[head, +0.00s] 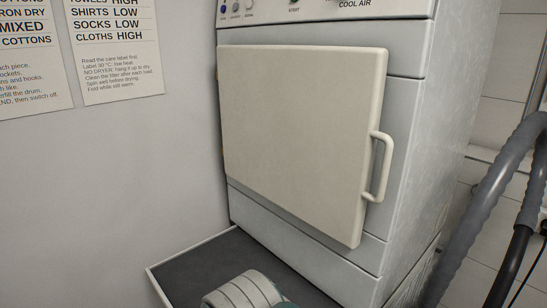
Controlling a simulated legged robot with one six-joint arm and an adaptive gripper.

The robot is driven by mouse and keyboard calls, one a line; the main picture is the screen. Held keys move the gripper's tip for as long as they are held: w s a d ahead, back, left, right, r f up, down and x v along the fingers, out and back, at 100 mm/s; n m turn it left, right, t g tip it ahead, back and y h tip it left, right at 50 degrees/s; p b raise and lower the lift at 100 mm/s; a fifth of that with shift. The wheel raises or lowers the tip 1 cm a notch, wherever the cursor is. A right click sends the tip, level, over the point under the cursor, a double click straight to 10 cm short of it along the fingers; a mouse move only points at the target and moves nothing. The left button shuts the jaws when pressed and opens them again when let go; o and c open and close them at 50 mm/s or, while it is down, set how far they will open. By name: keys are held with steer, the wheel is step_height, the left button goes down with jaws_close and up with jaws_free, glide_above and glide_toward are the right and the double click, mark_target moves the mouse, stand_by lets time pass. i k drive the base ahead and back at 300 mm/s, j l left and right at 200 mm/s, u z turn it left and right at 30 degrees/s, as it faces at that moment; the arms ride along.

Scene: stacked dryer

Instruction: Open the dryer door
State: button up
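The dryer door (295,135) is a flat cream panel on the front of the white dryer (445,110). It stands out from the front face. I cannot tell whether it is fully shut or slightly ajar. Its cream bar handle (387,168) is upright on the right side of the door, near the right edge. Nothing touches the handle or the door. My gripper is not in view. A white rounded part with teal at its side shows at the bottom edge, below the door, and is cut off by the frame.
The control panel (335,8) is above the door. A dark grey mat or platform with a pale rim (160,288) lies at the dryer's foot. A plain wall with printed signs (112,45) is close on the left. Grey and black tubing (490,195) stands at the right.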

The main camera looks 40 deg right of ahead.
mark_target(300, 124)
steer(key=j+z, duration=0.1)
steer(key=z, duration=0.8)
steer(key=l+z, duration=0.15)
